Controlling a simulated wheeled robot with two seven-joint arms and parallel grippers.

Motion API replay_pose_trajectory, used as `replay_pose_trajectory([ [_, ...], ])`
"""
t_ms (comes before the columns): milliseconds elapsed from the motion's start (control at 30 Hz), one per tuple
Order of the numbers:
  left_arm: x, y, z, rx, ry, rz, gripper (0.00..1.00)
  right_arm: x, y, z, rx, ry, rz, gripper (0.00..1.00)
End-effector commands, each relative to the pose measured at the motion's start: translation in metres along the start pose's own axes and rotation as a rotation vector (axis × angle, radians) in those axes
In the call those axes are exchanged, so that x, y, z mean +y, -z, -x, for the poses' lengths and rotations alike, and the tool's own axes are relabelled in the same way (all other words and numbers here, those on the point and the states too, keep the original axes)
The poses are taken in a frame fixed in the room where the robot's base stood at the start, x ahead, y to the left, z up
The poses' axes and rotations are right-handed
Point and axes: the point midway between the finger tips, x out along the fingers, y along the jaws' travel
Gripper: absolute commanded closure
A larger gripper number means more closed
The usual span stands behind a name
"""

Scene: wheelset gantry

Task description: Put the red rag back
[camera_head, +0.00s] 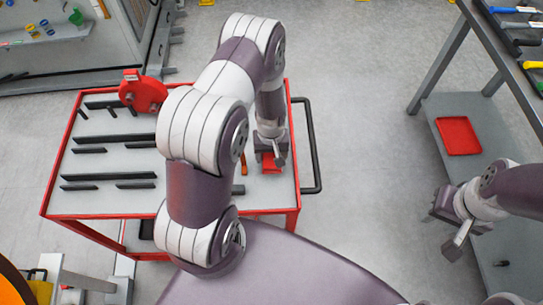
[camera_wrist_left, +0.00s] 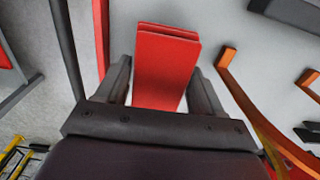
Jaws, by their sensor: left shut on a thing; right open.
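The red rag (camera_wrist_left: 165,65) is a folded flat red piece between the fingers of my left gripper (camera_wrist_left: 163,85) in the left wrist view. In the head view my left gripper (camera_head: 270,158) is over the right part of the red-framed cart (camera_head: 200,205), shut on the rag (camera_head: 271,163). I cannot tell whether the rag touches the cart top. My right gripper (camera_head: 452,225) is open and empty at the right, beside the workbench.
The cart top holds several black bars (camera_head: 128,138), a red round tool (camera_head: 142,92) and an orange-handled item (camera_wrist_left: 262,110) near the gripper. A black cart handle (camera_head: 311,150) stands at its right. A red tray (camera_head: 458,136) lies on the bench's lower shelf. Open floor lies between.

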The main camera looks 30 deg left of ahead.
Motion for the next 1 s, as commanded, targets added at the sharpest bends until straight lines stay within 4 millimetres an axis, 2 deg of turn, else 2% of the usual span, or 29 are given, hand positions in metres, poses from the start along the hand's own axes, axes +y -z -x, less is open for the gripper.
replay_pose_trajectory([
  [33,-0.001,-0.002,-0.008,-0.005,0.002,0.000,0.61,0.000,0.001,0.006,0.000,0.000,0.000,0.57],
  [167,0.000,-0.001,-0.025,-0.002,0.001,0.000,0.61,0.000,0.001,0.009,0.000,0.000,0.000,0.57],
  [500,0.000,-0.001,-0.031,-0.001,0.000,0.000,0.61,0.000,0.000,0.004,0.000,0.000,0.000,0.57],
  [533,0.000,-0.001,-0.029,0.000,0.000,0.000,0.22,0.000,0.001,0.005,0.000,0.000,0.000,0.57],
  [600,0.000,-0.001,-0.029,-0.001,0.000,0.000,0.07,0.000,0.001,0.005,0.000,0.000,0.000,0.57],
  [867,0.000,-0.001,-0.028,-0.001,0.000,0.000,0.07,0.000,0.001,0.006,0.000,0.000,0.000,0.57],
  [1000,0.001,0.000,-0.018,0.001,-0.001,0.000,0.07,0.000,0.001,0.005,0.000,0.000,0.000,0.57],
])
